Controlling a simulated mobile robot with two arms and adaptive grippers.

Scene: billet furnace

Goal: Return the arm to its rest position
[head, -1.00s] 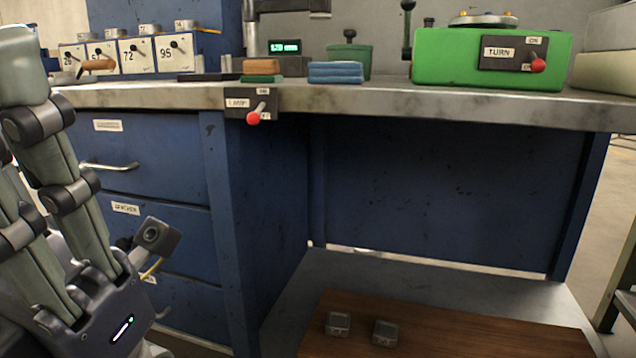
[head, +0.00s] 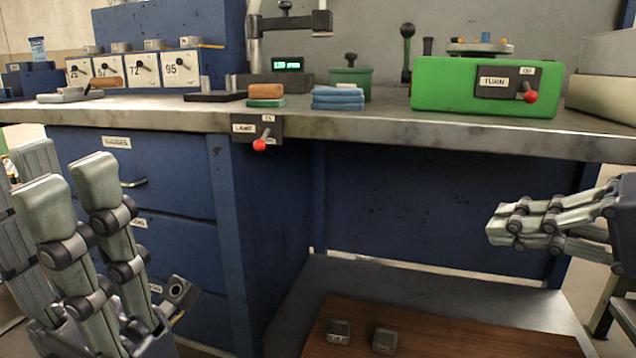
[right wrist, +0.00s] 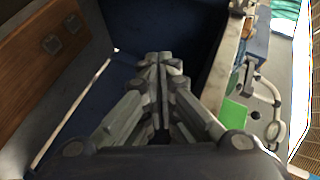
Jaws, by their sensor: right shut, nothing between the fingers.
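My right gripper (head: 497,225) is at the right of the head view, in the open space below the bench top. Its fingers point left and are closed together with nothing between them. The right wrist view also shows its fingers (right wrist: 158,62) meeting at the tips, in front of the dark blue panel below the bench. My left gripper (head: 67,178) is at the lower left of the head view, in front of the drawers. Its fingers point up and stand apart, and no object shows between them.
The metal bench top (head: 350,122) runs across above a blue drawer cabinet (head: 175,160). On it stand a green box (head: 450,90) with a red-knobbed lever and blue folded cloths (head: 338,98). A lamp switch (head: 257,130) juts from its edge. Below lies a wooden board (head: 450,338) with two small blocks.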

